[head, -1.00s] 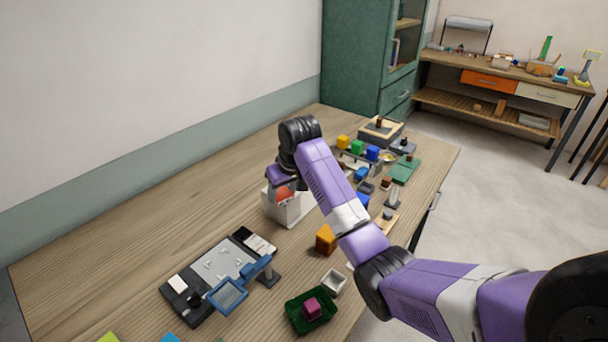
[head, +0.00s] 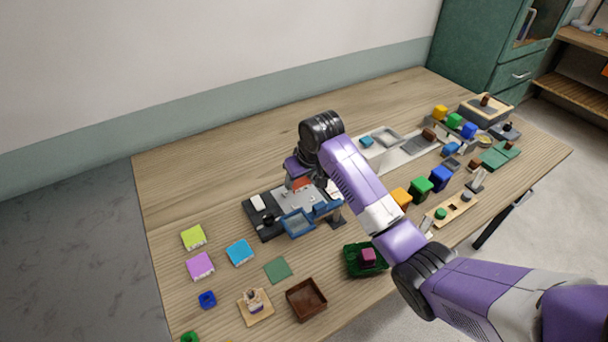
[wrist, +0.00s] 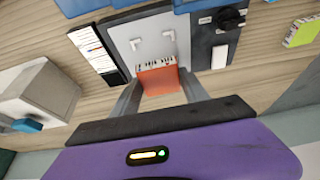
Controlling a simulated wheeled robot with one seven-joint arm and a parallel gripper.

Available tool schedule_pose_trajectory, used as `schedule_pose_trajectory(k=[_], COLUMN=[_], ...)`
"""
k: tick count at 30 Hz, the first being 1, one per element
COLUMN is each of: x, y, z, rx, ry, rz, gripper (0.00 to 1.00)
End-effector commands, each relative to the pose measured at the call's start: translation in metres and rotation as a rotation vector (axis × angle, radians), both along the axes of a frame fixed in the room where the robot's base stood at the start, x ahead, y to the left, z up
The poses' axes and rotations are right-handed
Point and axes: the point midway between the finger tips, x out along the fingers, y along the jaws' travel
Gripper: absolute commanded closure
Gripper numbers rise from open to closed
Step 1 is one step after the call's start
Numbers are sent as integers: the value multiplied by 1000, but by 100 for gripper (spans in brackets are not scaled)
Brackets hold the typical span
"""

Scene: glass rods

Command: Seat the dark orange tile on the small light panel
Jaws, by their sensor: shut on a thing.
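My gripper (head: 302,178) is shut on the dark orange tile (wrist: 158,80), holding it by two opposite sides. The tile also shows as a small orange-red patch in the head view (head: 302,184). The light grey panel (wrist: 138,38), with white corner brackets, is set in a dark board (wrist: 207,40). I cannot tell whether the tile touches the board. In the head view my arm and a blue frame hide part of the panel.
A blue-framed stand (head: 298,222) is close in front of the board. A pale box (wrist: 42,92) stands to the left in the wrist view. Lime (head: 193,237), purple (head: 200,266) and blue (head: 240,252) tiles lie left of the board. The table behind them is clear.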

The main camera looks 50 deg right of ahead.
Motion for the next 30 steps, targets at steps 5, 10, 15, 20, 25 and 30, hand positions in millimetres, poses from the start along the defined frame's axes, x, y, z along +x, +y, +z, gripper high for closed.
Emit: schedule_pose_trajectory(k=[5, 10, 15, 20, 25, 30], x=[0, 0, 0, 0, 0, 0], y=[0, -1, 0, 0, 0, -1], z=[-12, -23, -34, -45, -52, -52], rx=[-1, -2, -1, 0, 0, 0], ry=[-1, 0, 0, 0, 0, -1], rz=[0, -1, 0, 0, 0, 0], gripper=[95, 95, 95, 95, 95, 95])
